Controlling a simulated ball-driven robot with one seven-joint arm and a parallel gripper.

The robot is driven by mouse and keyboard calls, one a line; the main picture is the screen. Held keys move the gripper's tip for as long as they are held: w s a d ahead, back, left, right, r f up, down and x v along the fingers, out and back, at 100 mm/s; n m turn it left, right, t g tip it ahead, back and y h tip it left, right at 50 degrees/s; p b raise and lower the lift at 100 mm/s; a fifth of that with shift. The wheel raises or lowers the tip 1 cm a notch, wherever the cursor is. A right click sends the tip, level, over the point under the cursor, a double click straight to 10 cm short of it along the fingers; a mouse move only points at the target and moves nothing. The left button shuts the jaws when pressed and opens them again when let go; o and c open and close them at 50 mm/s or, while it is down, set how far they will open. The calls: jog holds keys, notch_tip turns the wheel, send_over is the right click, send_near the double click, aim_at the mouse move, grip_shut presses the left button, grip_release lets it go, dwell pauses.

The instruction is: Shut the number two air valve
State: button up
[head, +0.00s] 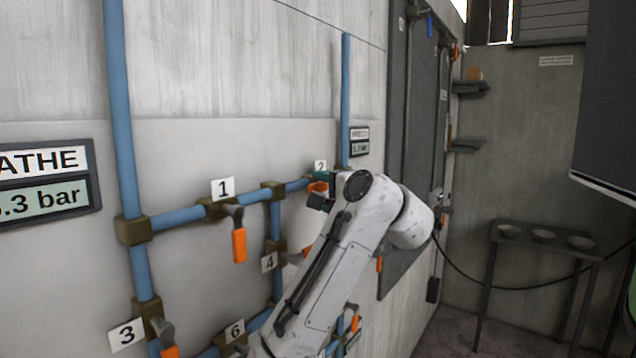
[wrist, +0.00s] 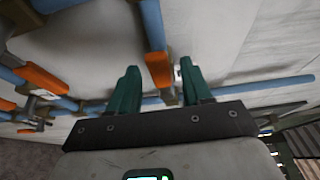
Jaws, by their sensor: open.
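The number two valve sits on the upper blue pipe, with its label "2" (head: 320,166) just above. Its orange handle (head: 317,187) is partly hidden by my gripper in the head view. In the wrist view the orange handle (wrist: 157,69) stands between my two green fingers, its length running up and down the picture. My gripper (wrist: 159,70) is open, with a gap visible between the handle and each finger. In the head view my gripper (head: 321,189) is at this valve, and my white arm reaches up to it from below right.
Valve 1's orange handle (head: 239,245) hangs down at the left. Plates 3 (head: 127,335), 4 (head: 269,262) and 6 (head: 235,331) mark other valves below. A pressure display (head: 45,180) is on the left wall. A bench with bowls (head: 543,236) stands at the right.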

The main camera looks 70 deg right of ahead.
jog(key=shift+x, duration=1)
grip_shut()
